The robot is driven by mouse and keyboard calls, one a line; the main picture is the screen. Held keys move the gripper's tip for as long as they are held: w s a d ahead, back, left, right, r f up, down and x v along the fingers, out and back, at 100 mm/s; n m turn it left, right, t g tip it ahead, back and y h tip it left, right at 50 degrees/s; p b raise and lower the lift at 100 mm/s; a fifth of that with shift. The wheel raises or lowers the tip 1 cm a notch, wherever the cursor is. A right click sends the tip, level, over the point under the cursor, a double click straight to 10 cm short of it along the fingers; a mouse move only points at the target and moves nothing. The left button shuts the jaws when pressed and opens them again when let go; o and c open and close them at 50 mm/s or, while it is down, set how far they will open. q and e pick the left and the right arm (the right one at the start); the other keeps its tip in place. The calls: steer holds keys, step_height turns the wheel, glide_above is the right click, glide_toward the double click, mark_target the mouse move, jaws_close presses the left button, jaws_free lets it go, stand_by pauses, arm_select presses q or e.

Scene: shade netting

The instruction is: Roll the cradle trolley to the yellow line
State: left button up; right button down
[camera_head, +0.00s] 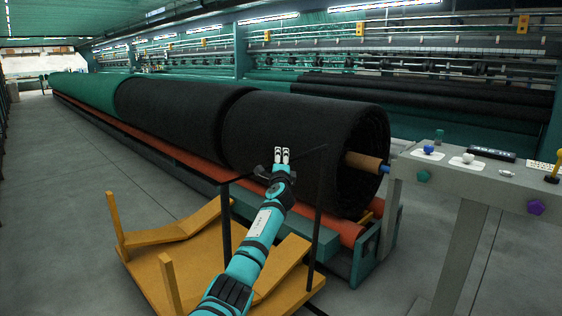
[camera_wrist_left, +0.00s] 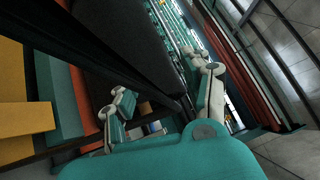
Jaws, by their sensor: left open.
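The cradle trolley (camera_head: 190,255) is an orange-yellow platform on the floor, with sloped cradle boards and short upright posts. A black push handle with two uprights (camera_head: 319,215) and a thin crossbar stands at its right part. My left gripper (camera_head: 282,155) is at the crossbar's height, its arm crossing over the handle and trolley. Its fingers are apart in the left wrist view (camera_wrist_left: 165,95), where a dark bar passes behind or between them; I cannot tell which. The trolley's yellow surface (camera_wrist_left: 25,120) shows at left there. I see no yellow line. My right gripper is out of view.
Large black netting rolls (camera_head: 290,140) and a green roll (camera_head: 80,90) lie on a machine with red rollers (camera_head: 180,150) behind the trolley. A grey control console (camera_head: 480,185) stands at right. Grey floor (camera_head: 60,220) is open at left.

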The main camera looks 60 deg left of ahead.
arm_select(q)
steer(key=shift+f, duration=0.45)
steer(key=shift+s+d+f, duration=0.1)
steer(key=shift+s+d, duration=0.25)
steer(key=shift+d, duration=0.1)
steer(key=r+v, duration=0.1)
steer(key=v, duration=0.9)
steer(key=shift+s+d, duration=0.15)
steer(key=shift+d, duration=0.25)
steer(key=shift+f, duration=0.1)
